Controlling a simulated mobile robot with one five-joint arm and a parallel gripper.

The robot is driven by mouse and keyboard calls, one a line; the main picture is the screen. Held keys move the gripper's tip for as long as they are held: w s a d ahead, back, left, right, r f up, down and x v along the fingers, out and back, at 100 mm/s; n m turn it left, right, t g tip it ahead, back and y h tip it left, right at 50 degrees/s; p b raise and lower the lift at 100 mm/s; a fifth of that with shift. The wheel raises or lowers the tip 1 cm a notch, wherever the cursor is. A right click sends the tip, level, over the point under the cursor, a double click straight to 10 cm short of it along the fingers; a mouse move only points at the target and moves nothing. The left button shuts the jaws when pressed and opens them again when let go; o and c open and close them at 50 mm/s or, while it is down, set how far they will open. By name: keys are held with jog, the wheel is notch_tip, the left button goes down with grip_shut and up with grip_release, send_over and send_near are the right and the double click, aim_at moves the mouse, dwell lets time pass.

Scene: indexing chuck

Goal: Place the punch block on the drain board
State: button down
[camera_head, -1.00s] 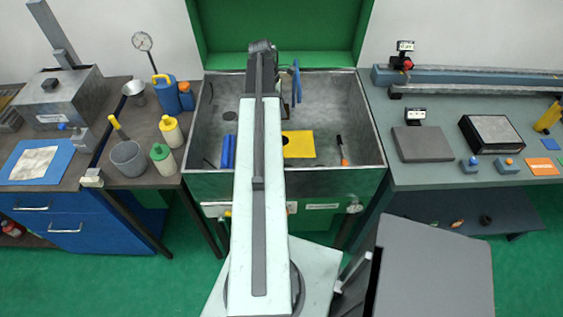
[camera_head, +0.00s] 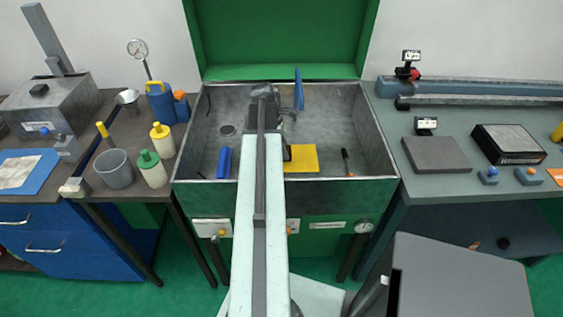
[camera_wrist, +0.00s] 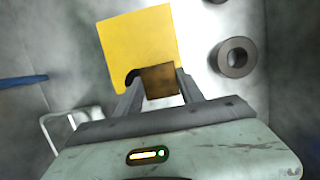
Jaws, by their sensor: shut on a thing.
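My gripper (camera_wrist: 160,76) is shut on a small brown block (camera_wrist: 159,82), which looks like the punch block. It shows in the wrist view between the two grey fingers. A flat yellow board (camera_wrist: 140,42), probably the drain board, shows beyond the block. The block overlaps its edge in the picture; I cannot tell whether they touch. In the head view the yellow board (camera_head: 302,158) lies on the floor of the grey basin, just right of my arm. My arm hides part of the basin, and the held block cannot be made out there.
The basin (camera_head: 335,105) has raised walls and a green lid behind. A blue block (camera_head: 224,162) lies left of my arm, and an orange-tipped dark tool (camera_head: 346,160) lies right of the board. A grey ring (camera_wrist: 236,57) shows in the wrist view. Benches flank the basin.

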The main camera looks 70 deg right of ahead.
notch_tip(320, 180, down, 4)
jog(key=b, duration=0.3)
jog(key=shift+r, duration=0.3)
jog(key=shift+f, duration=0.15)
jog(key=c, duration=0.7)
grip_release()
